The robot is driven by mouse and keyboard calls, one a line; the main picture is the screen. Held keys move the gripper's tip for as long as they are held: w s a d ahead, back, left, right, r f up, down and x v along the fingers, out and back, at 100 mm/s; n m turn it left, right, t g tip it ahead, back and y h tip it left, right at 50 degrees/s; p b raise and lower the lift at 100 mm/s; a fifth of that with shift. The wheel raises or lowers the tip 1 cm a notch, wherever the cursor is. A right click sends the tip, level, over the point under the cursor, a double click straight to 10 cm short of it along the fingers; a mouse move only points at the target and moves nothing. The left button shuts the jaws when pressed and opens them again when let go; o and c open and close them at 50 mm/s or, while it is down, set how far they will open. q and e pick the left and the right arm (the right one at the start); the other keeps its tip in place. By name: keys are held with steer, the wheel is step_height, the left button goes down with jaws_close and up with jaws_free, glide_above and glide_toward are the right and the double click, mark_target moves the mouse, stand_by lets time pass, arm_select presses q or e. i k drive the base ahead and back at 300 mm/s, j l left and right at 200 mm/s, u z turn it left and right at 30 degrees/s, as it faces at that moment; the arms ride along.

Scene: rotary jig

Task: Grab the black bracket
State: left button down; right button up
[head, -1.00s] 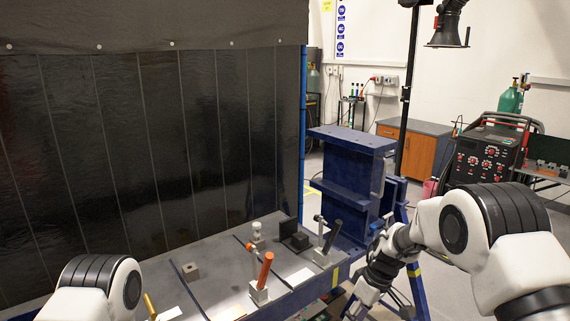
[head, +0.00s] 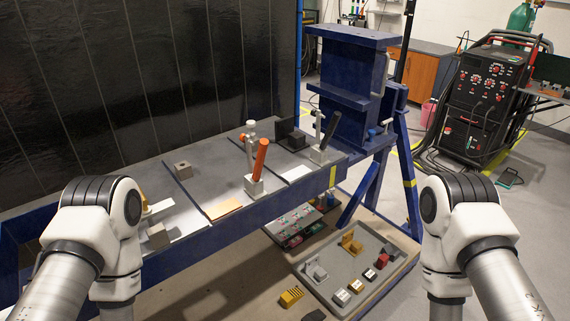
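A black angled bracket-like piece (head: 291,137) stands on the grey top of the blue bench, near its far right end, just behind a clamp with a black handle (head: 330,127). Another dark piece (head: 314,315) is cut off by the bottom edge, and I cannot tell its shape. Neither gripper shows. My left arm comes in at the lower left and my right arm at the lower right, both bent downward. The tips of both arms are out of sight, so no gripper is seen touching either dark piece.
Below, a grey tray (head: 345,303) holds yellow and grey brackets and several small blocks. A yellow block (head: 291,297) lies left of it. A blue stand (head: 345,80) rises behind.

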mark_target(286, 137)
steer(key=i+l+z, duration=0.1)
steer(key=i+z, duration=0.15)
steer(key=z, duration=0.15)
steer(key=i+z, duration=0.25)
steer(key=z, duration=0.15)
steer(key=i+l+z, duration=0.3)
steer(key=l, duration=0.2)
steer(key=k+j, duration=0.1)
steer(key=j, duration=0.15)
steer(key=k+j+u, duration=0.1)
steer(key=j, duration=0.1)
